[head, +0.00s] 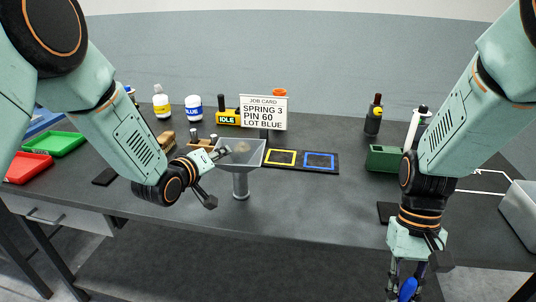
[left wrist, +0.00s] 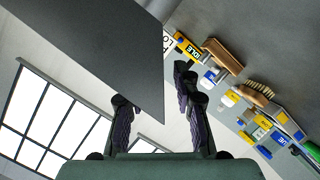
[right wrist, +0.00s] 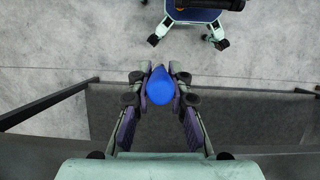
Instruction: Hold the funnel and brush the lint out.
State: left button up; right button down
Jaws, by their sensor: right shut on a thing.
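The grey funnel (head: 238,168) stands upright at the bench's front middle, with a small beige lint clump (head: 242,147) in its mouth. My left gripper (head: 218,176) is at the funnel's left side, its fingers apart. In the left wrist view the funnel's flat wall (left wrist: 90,60) fills the upper left, close to the fingers (left wrist: 155,100); I cannot tell if they touch it. My right gripper (head: 405,282) points down in front of the bench edge, shut on a blue rounded thing (right wrist: 160,86). The rest of that blue thing is hidden.
A job card (head: 263,112) stands behind a mat with yellow and blue squares (head: 319,161). A green box (head: 384,158) is at right; red (head: 29,167) and green (head: 66,143) trays are at left. A grey bin (head: 520,207) is far right.

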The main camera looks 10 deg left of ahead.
pick_arm(q)
jog(key=shift+w+a+f, duration=0.1)
jog(key=shift+w+f, duration=0.2)
jog(key=shift+w, duration=0.3)
jog(key=shift+s+r, duration=0.15)
jog(key=c, duration=0.4)
grip_shut()
jog(key=shift+o, duration=1.8)
grip_release()
grip_shut()
dwell(0.7)
